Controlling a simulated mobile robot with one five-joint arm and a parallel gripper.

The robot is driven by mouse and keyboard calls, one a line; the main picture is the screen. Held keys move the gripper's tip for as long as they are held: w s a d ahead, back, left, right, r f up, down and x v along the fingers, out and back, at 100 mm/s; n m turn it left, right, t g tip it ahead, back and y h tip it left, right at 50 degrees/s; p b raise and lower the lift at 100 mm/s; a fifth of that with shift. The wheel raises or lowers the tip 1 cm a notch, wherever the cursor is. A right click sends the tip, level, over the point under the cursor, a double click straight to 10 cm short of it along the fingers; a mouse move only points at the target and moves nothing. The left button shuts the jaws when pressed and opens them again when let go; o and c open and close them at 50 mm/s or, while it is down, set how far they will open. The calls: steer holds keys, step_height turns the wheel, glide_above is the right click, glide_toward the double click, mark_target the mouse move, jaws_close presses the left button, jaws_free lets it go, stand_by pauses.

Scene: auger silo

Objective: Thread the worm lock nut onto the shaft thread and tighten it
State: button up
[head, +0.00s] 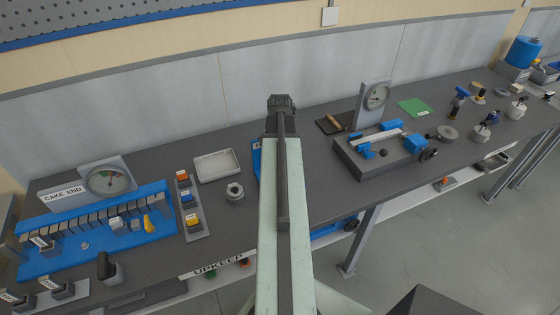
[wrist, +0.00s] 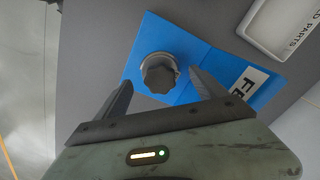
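In the wrist view my gripper (wrist: 161,80) is open, with one dark finger on each side of a dark grey lobed knob or nut (wrist: 160,76). The lobed part sits on a round grey piece on a blue plate (wrist: 140,40); I cannot tell if it is the worm lock nut or how far it lies beyond the fingertips. Nothing is held. In the head view the blue plate (head: 256,160) is mostly hidden behind my arm. A grey ring-shaped part (head: 234,191) with a dark hole stands on the bench left of my arm. No bare thread is clearly visible.
A white tray (head: 217,165), also in the wrist view (wrist: 285,25), lies beside the blue plate. A switch panel (head: 188,205) and a blue "CAKE END" unit (head: 95,240) stand left. A grey fixture (head: 375,155) and a dial gauge (head: 374,100) stand right.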

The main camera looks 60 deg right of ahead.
step_height(320, 180, up, 8)
steer(key=p, duration=0.8)
steer(key=shift+f, duration=0.1)
